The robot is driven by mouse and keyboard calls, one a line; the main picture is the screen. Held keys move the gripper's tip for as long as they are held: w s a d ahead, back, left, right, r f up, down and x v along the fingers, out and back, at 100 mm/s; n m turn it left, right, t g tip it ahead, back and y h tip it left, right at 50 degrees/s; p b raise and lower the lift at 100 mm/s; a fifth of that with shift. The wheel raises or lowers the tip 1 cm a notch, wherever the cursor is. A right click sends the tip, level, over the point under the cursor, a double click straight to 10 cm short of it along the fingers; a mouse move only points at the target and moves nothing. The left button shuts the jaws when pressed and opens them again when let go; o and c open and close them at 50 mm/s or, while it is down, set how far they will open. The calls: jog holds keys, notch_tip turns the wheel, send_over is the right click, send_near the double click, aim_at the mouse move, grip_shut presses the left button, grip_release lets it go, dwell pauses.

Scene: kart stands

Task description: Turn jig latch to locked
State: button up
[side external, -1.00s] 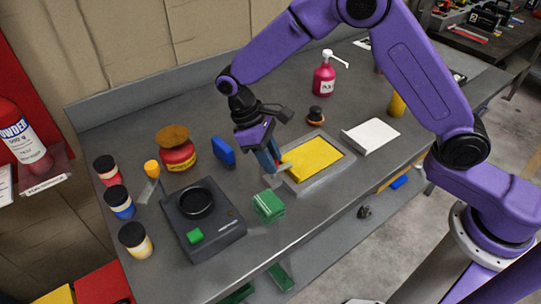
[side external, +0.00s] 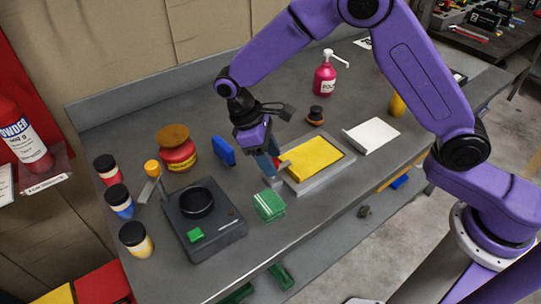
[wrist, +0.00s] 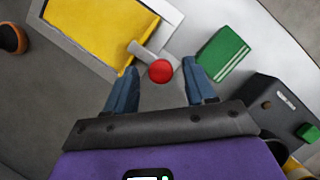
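The jig (side external: 330,174) is a grey frame around a yellow panel (side external: 312,158); it also shows at the top left of the wrist view (wrist: 80,41). Its latch is a short pale lever (wrist: 141,52) at the frame's corner, with a round red knob (wrist: 161,71) on its end. My gripper (side external: 272,174) is low beside the latch, pointing down. In the wrist view its two blue-grey fingers (wrist: 160,66) are apart, one on each side of the red knob. Gaps show between the knob and both fingers. In the side view the fingers partly hide the latch.
A green block (side external: 268,205) lies close to the jig, beside my gripper. A dark device with a green button (side external: 196,235) stands at the front left. A blue block (side external: 223,151) and a brown-topped red jar (side external: 177,150) stand behind. A white tray (side external: 372,135) lies right of the jig.

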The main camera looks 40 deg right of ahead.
jog(key=v, duration=1.7)
jog(key=shift+r, duration=0.15)
jog(key=shift+w, duration=0.1)
jog(key=s+d+f+n+t+y, duration=0.1)
jog(key=s+d+f, duration=0.2)
jog(key=s+d, duration=0.8)
jog(key=s+d+f+n+t+y, duration=0.2)
jog(key=s+d, duration=0.8)
jog(key=s, duration=0.8)
jog(key=shift+s+d+f+y, duration=0.3)
jog(key=shift+s+d+f, duration=0.05)
jog(key=shift+s+f, duration=0.1)
